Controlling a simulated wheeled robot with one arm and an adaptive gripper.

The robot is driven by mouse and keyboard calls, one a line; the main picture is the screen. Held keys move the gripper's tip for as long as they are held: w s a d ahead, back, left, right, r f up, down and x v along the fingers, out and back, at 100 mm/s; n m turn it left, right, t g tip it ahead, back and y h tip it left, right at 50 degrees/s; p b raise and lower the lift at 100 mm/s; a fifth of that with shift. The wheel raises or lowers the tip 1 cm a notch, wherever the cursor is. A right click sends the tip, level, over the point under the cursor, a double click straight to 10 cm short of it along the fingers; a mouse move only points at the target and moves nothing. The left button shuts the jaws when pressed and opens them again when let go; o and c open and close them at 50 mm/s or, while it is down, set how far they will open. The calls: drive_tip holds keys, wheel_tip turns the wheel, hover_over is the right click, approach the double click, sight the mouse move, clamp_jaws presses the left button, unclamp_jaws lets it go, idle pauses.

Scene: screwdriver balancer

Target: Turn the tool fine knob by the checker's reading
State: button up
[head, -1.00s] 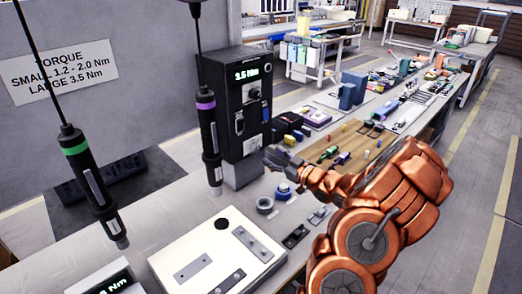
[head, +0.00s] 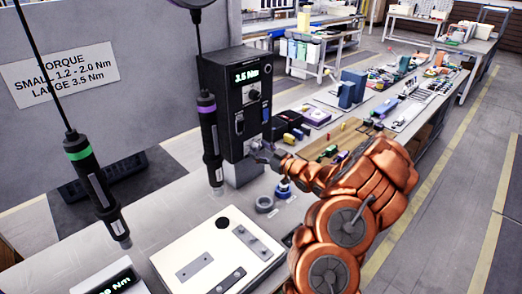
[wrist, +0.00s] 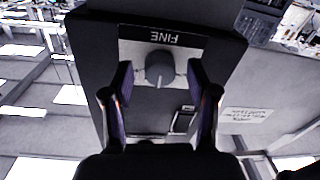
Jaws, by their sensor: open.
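A black control box (head: 233,85) stands on the bench, its green display reading about 3.5 Nm. In the wrist view its round grey fine knob (wrist: 158,68) sits below an upside-down FINE label (wrist: 163,35). My gripper (wrist: 158,80) is open, one finger on each side of the knob, with visible gaps; contact is not seen. In the head view my gripper (head: 258,153) is at the box's lower front, partly hidden. The checker's display (head: 115,284) is at the bottom edge, cut off, showing Nm with its number not fully readable.
A green-banded screwdriver (head: 98,185) and a purple-banded screwdriver (head: 210,140) hang left of the box. A sign (head: 60,74) lists small 1.2 - 2.0 Nm and large 3.5 Nm.

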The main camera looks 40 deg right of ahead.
drive_tip(key=shift+c, duration=0.4)
clamp_jaws()
drive_tip(key=shift+f+m, duration=0.1)
drive_tip(key=shift+m, duration=0.7)
drive_tip(key=shift+m+p, duration=0.55)
drive_tip(key=shift+m, duration=1.45)
drive_tip(key=shift+o, duration=0.4)
unclamp_jaws()
